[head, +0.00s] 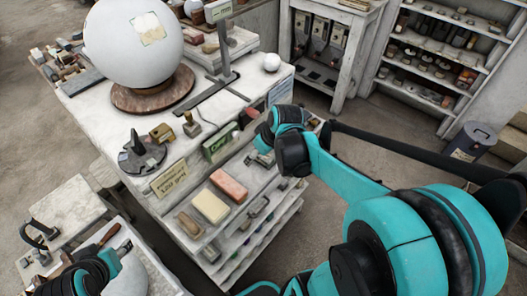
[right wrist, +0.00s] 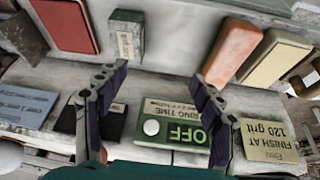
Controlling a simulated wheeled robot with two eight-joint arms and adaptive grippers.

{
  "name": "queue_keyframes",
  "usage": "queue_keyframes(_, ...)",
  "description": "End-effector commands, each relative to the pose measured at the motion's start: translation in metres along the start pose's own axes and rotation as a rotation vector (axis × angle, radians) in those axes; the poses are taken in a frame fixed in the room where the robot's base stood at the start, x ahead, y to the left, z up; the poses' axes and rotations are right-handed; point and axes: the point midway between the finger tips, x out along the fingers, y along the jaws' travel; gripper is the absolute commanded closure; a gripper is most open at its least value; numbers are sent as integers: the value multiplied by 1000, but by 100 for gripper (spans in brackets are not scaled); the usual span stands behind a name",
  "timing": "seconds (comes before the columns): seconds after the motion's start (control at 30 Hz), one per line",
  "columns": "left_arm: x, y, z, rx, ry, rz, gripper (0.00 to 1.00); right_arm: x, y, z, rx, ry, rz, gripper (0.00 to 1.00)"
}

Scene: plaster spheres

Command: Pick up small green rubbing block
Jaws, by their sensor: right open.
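The small green rubbing block (right wrist: 126,37) is a grey-green block with markings on its face. It sits on the pale shelf in the right wrist view, beyond the fingertips and toward the left one. In the head view I cannot make it out near my right arm. My right gripper (right wrist: 158,72) is open and empty, its fingers apart with the block ahead of them. It also shows in the head view (head: 259,158) at the bench's front edge. My left gripper (head: 78,279) is at the lower left; its fingers are not clear enough to judge.
A green OFF timer (right wrist: 172,133) and a 120 grit sign (right wrist: 268,140) stand close below the right fingers. A red block (right wrist: 65,25), an orange block (right wrist: 232,50) and a cream block (right wrist: 274,58) flank the green block. A large white sphere (head: 130,45) stands on the bench.

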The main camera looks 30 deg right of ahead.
Motion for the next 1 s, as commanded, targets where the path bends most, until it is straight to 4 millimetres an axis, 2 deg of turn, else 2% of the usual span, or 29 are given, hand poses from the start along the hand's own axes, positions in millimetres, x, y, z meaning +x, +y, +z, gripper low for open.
queue_keyframes(0.03, -8, 0, -6, 0, 0, 0, 50, 3, 17, -5, -10, -9, -11, 33)
queue_keyframes(0.1, -12, 0, -9, 0, 0, 0, 50, 12, 33, -5, -35, -17, -31, 33)
queue_keyframes(0.3, -18, 0, -13, 0, 0, 0, 50, 28, 59, -3, -79, -26, -65, 33)
queue_keyframes(0.67, -7, 0, -5, 0, 0, 0, 50, 69, 60, 2, -88, -26, -70, 33)
queue_keyframes(0.9, 2, 0, 2, 0, 0, 0, 50, 104, 61, 6, -87, -26, -70, 33)
queue_keyframes(1.0, 3, 0, 2, 0, 0, 0, 50, 109, 60, 6, -87, -26, -69, 33)
